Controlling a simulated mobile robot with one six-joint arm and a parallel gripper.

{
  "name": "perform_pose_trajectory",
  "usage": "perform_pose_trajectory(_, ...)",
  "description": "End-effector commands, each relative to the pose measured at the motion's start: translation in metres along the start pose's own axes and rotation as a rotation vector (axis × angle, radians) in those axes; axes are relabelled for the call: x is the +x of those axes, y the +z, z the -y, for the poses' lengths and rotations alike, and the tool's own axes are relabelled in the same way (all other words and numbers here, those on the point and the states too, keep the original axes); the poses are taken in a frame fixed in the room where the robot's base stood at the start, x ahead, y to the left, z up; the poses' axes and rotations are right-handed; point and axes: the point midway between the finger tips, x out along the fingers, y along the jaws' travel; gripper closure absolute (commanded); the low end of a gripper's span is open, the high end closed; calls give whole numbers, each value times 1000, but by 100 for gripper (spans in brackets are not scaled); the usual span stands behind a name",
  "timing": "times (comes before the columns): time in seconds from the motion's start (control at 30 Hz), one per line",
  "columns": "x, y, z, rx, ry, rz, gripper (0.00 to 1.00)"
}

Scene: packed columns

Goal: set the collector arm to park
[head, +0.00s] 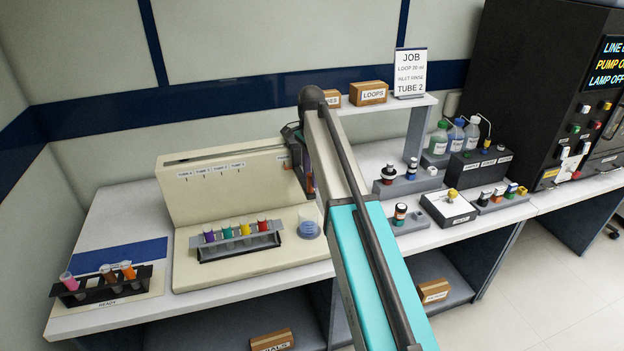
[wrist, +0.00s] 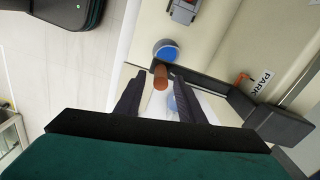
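The collector arm (wrist: 228,102) shows in the wrist view as a dark bar with a reddish-brown upright handle (wrist: 160,77) at its left end. The white PARK label (wrist: 262,83) is to the right, with a small orange mark (wrist: 241,77) beside it. My gripper (wrist: 159,78) is open, with its dark fingers on either side of the handle. A gap shows on the left; whether the right finger touches cannot be told.
A beaker with blue liquid (wrist: 165,50) stands just beyond the handle. A tube rack (head: 238,243) is left of the beaker in the head view. A black rack (head: 108,286) stands at far left. Bottles and switch blocks crowd the bench's right side.

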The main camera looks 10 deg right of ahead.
Motion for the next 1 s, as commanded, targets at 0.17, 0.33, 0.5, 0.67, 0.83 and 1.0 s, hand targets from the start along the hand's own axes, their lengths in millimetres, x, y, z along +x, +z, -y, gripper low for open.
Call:
perform_pose_trajectory(0.17, -19, 0, 1, 0, -2, -1, 64)
perform_pose_trajectory(0.33, -41, 0, 1, 0, -2, -2, 64)
perform_pose_trajectory(0.5, -63, 0, 1, 0, -2, -2, 64)
perform_pose_trajectory(0.67, -85, 0, 1, 1, -2, -3, 64)
perform_pose_trajectory(0.83, -105, 0, 1, 1, -1, -3, 64)
perform_pose_trajectory(1.0, -118, 0, 0, 1, 1, -3, 64)
